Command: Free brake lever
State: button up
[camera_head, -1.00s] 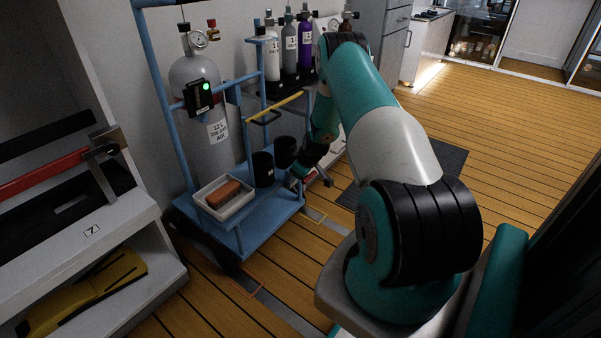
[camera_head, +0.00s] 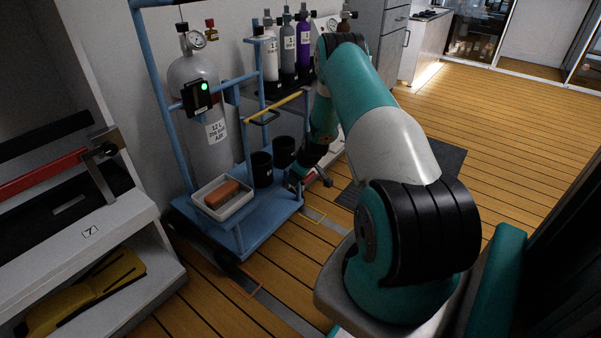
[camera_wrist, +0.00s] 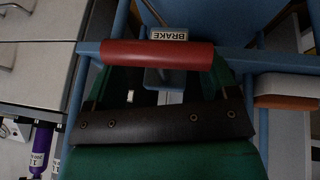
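The brake lever shows in the wrist view as a red cylindrical grip (camera_wrist: 157,54) on a blue bar, beside a white BRAKE label (camera_wrist: 170,34). In the head view a small red part (camera_head: 327,181) shows low at the right side of the blue cart (camera_head: 255,228), by the end of my arm. My gripper (camera_wrist: 160,72) has its two green fingers spread apart. The red grip crosses in front of both fingers in the wrist view and hides their tips. I cannot tell whether they touch it.
The cart carries a grey cylinder (camera_head: 205,125), a white tray (camera_head: 222,208) with a brown block and two black cups (camera_head: 262,168). Purple and grey bottles stand behind it. A white shelf (camera_head: 95,235) is at left. Wooden floor (camera_head: 510,125) is open at right.

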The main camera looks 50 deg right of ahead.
jog(key=o, duration=0.3)
jog(key=shift+a, duration=0.1)
jog(key=shift+r, duration=0.15)
jog(key=p+v, duration=0.5)
jog(key=v, duration=1.2)
jog(key=shift+p, duration=0.4)
jog(key=shift+c, duration=0.2)
